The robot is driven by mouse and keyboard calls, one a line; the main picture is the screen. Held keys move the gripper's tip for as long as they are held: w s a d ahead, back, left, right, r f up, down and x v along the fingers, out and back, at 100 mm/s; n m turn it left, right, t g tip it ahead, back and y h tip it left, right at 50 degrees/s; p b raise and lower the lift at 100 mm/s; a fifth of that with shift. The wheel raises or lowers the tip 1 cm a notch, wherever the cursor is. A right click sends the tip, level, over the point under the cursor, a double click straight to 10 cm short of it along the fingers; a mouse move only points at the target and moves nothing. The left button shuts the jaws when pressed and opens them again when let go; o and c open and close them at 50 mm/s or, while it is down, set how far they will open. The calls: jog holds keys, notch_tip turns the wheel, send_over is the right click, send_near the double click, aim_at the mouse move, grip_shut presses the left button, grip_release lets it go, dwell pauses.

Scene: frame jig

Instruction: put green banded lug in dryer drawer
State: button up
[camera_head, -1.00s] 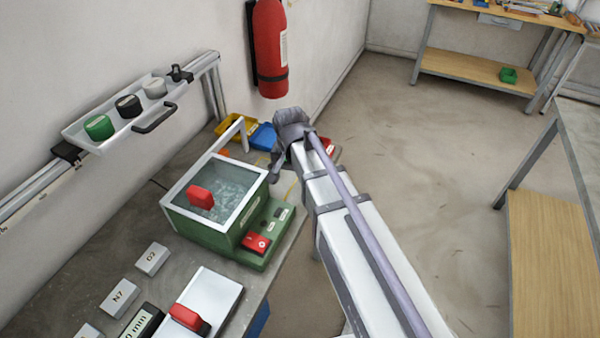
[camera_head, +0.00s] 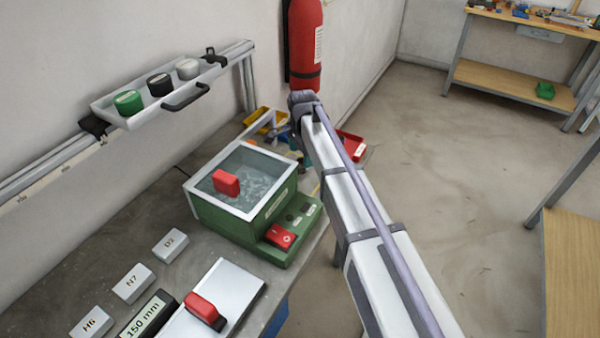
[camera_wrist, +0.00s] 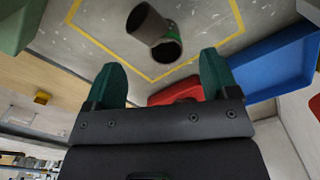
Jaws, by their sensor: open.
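In the wrist view, a dark grey tubular lug (camera_wrist: 148,24) with a bit of green on its side is inside a yellow outline on the grey surface, beyond my fingertips. A dark round end shows beside the green; I cannot tell whether it belongs to the same piece. My gripper (camera_wrist: 160,78) has its teal fingers apart, with nothing between them. In the head view my gripper (camera_head: 303,150) is beyond the green tank, partly hidden by my arm. I cannot make out a dryer drawer for certain; a white flat-topped unit with a red handle (camera_head: 228,288) stands at the front of the bench.
A green tank (camera_head: 225,218) with a red block stands on the bench. Labelled grey blocks (camera_head: 133,283) sit left of it. A wall tray (camera_head: 140,118) holds green, black and grey pieces. A red bin (camera_wrist: 178,92) and blue bin (camera_wrist: 275,66) lie near my fingers.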

aim_at(302, 162)
notch_tip(302, 162, down, 5)
jog(key=b, duration=0.4)
jog(key=shift+w+f+b, duration=0.1)
jog(key=shift+b, duration=0.25)
jog(key=shift+r, duration=0.2)
jog(key=shift+r+p, duration=0.1)
jog(key=shift+p, duration=0.2)
jog(key=c, duration=1.3)
